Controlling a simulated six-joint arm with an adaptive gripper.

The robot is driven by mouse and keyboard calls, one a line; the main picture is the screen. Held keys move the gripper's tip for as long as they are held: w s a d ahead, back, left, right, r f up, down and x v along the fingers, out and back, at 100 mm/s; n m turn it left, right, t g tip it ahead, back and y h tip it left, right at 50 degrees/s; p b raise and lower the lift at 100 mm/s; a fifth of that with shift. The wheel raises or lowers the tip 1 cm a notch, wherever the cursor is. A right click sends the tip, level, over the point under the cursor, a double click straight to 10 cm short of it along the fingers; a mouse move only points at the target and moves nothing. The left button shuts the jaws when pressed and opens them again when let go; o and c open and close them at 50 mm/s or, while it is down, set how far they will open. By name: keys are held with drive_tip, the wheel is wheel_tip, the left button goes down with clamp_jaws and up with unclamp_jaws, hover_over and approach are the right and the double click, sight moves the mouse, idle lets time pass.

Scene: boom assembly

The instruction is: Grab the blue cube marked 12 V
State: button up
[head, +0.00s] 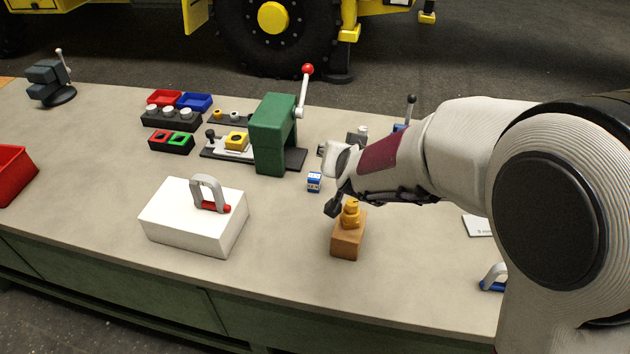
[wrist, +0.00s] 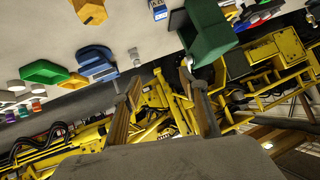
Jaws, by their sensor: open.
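The small blue and white cube (head: 314,182) sits on the bench just right of the green press's base. Its printed marking is too small to read. It also shows at the top edge of the wrist view (wrist: 158,10). My gripper (head: 332,184) is just to the right of the cube in the head view, apart from it. In the wrist view my gripper (wrist: 162,82) has its two fingers spread with nothing between them. They point toward the yellow machine, not at the cube.
The green press (head: 272,135) with a red-knobbed lever stands close behind the cube. A wooden block (head: 348,240) with a yellow piece is in front of my gripper. A white box (head: 193,222) with a handle lies left. Bare bench lies between the box and the wooden block.

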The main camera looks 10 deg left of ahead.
drive_tip(key=w+a+f+t+h, duration=0.1)
drive_tip(key=w+a+f, duration=0.2)
drive_tip(key=a+f, duration=0.35)
drive_tip(key=t+h, duration=0.2)
approach(313, 179)
drive_tip(key=x, duration=0.3)
drive_tip(key=shift+w+d+f, duration=0.1)
drive_tip(key=shift+w+f, duration=0.15)
drive_tip(key=shift+x, duration=1.3)
drive_tip(key=shift+w, duration=0.1)
drive_tip(key=shift+x, duration=2.5)
drive_tip(key=c, duration=1.2)
